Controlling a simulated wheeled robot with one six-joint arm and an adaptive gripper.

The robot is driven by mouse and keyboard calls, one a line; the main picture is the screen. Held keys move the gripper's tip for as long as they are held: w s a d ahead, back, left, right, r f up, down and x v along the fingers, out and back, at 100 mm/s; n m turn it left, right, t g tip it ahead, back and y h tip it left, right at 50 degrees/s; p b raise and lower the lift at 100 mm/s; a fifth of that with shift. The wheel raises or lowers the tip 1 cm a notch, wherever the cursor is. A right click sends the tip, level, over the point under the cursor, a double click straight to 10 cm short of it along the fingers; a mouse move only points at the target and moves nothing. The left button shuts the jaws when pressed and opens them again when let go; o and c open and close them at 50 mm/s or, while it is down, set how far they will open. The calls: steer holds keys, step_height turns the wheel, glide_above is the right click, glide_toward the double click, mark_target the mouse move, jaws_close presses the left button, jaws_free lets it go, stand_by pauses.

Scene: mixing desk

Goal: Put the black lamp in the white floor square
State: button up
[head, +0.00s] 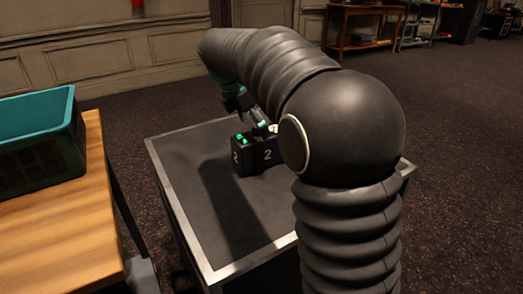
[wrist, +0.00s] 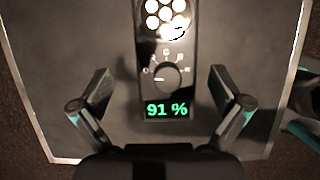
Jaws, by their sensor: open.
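The black lamp (head: 256,156) is a box marked "2" on its sides, standing on the dark-topped table. Green and whitish lights show on its top. In the wrist view the lamp (wrist: 167,55) has lit white round bulbs, a dial and a green "91 %" display. My gripper (wrist: 160,73) is open, with one finger on each side of the lamp and gaps between. In the head view my gripper (head: 250,108) is over the lamp, partly hidden by my arm. The white floor square is not in view.
The table (head: 203,255) has a pale metal rim and is otherwise bare. A wooden table (head: 70,235) with a teal crate (head: 60,103) stands at left. Dark carpet (head: 455,170) is open at right. Desks (head: 365,25) stand at the back.

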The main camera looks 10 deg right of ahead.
steer(key=shift+s+d+b+x, duration=0.15)
steer(key=shift+s+b+x, duration=0.05)
steer(key=shift+x, duration=1.3)
steer(key=shift+s+d+b+x, duration=0.15)
steer(key=shift+x, duration=1.35)
steer(key=shift+r, duration=0.1)
steer(key=c, duration=1.9)
